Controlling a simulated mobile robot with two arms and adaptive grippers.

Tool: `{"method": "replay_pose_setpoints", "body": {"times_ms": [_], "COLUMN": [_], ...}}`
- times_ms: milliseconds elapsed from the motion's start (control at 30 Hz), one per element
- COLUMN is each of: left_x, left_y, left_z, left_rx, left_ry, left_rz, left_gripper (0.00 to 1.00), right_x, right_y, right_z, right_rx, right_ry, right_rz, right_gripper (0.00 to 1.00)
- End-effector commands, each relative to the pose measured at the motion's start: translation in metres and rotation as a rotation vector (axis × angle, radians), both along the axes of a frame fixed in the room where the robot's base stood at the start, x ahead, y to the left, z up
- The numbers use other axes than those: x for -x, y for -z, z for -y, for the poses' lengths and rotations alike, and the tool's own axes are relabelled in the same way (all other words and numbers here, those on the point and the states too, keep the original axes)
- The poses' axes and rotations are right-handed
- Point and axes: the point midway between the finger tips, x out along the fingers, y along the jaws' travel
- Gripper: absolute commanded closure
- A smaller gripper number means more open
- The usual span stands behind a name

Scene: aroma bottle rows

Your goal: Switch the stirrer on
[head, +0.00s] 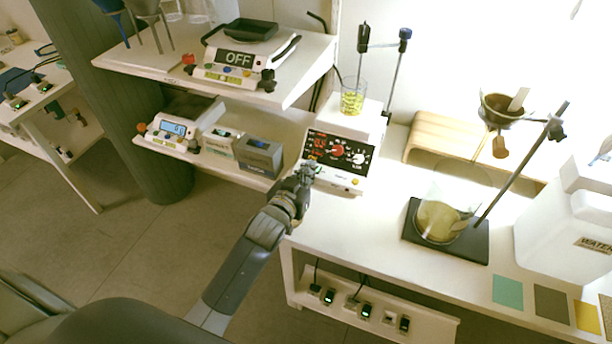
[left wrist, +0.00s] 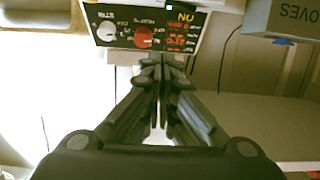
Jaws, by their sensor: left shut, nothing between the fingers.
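The stirrer (head: 342,182) is a white box with a black front panel at the left end of the bench. Its panel (left wrist: 150,32) appears upside down in the left wrist view, with a red knob (left wrist: 144,37), a white knob (left wrist: 107,32) and lit red digits (left wrist: 178,40). A yellow word beside them seems to read ON. A glass beaker (head: 352,103) with yellow liquid stands on the stirrer. My left gripper (head: 307,170) is shut and empty at the panel's lower left; its fingertips (left wrist: 163,62) lie just below the panel in the wrist picture. Contact cannot be told.
A device marked OFF (head: 238,59) stands on the upper shelf. A balance (head: 172,131) and glove boxes (head: 259,155) are on the lower shelf, left of the stirrer. A flask (head: 438,222) on a black stand base and a white water container (head: 575,235) stand to the right.

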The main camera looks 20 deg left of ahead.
Motion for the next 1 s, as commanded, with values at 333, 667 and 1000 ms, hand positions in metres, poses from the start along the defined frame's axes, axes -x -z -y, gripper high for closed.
{"method": "replay_pose_setpoints", "body": {"times_ms": [333,667,1000], "left_x": [0.019,0.018,0.060], "left_y": [-0.004,-0.004,0.022], "left_z": [0.000,0.000,-0.006], "left_rx": [0.000,0.001,-0.024], "left_ry": [0.000,0.000,-0.020], "left_rz": [-0.001,-0.001,-0.167], "left_gripper": [1.00,1.00,1.00], "right_x": [-0.001,-0.001,0.000], "right_y": [0.001,0.001,0.001], "right_z": [-0.003,-0.003,-0.003], "right_rx": [-0.005,-0.005,-0.003], "right_ry": [0.001,0.001,0.001], "right_rz": [0.002,0.002,0.001], "right_gripper": [0.60,0.60,0.60]}}
